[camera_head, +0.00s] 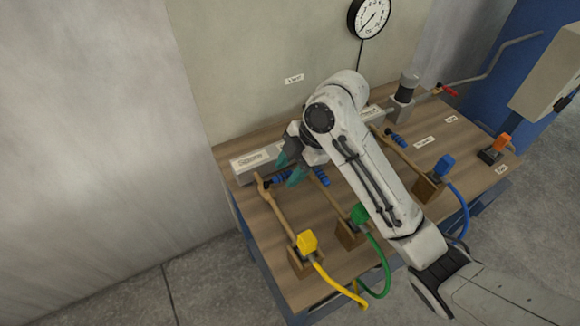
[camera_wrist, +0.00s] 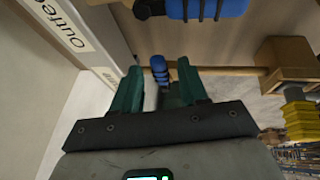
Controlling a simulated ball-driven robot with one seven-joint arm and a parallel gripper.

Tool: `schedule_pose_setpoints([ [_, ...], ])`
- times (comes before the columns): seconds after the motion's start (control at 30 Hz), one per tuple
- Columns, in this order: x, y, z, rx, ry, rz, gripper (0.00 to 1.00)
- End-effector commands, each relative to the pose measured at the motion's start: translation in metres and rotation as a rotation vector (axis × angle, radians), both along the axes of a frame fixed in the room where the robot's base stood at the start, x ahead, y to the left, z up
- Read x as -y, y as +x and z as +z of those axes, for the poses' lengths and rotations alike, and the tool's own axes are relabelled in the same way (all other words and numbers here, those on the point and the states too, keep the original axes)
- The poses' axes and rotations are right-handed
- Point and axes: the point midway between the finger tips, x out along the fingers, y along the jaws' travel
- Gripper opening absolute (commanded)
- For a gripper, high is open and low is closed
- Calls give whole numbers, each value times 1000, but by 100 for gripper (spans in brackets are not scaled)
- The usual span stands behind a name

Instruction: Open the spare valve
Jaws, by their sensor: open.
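A blue valve handle (camera_head: 281,180) sits on the wooden-coloured pipe (camera_head: 280,212) leading to the yellow connector (camera_head: 306,242). My gripper (camera_head: 288,168) is open at this handle, with teal fingers pointing down-left. In the wrist view a blue handle (camera_wrist: 159,68) shows in the gap between the open fingertips (camera_wrist: 159,76); I cannot tell whether they touch it. Part of it is hidden by the fingers. A light grey block (camera_head: 250,160) behind the pipe carries a label I cannot read fully. I cannot tell for certain which valve is the spare.
A second blue handle (camera_head: 321,176) is close right of my gripper, on the green connector's (camera_head: 359,214) line. A third blue handle (camera_head: 396,138) stands farther right. Yellow (camera_head: 340,289), green (camera_head: 385,270) and blue (camera_head: 463,205) hoses hang over the front edge. A gauge (camera_head: 370,17) is on the wall.

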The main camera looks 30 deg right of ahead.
Motion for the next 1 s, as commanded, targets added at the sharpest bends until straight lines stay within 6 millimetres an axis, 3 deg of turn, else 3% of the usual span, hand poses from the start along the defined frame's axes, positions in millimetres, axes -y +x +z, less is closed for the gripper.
schedule_pose_setpoints([
  [0.07,0,0,0,0,0,0,41],
  [0.5,0,0,0,0,0,0,0],
  [1.0,-1,1,0,0,0,0,0],
])
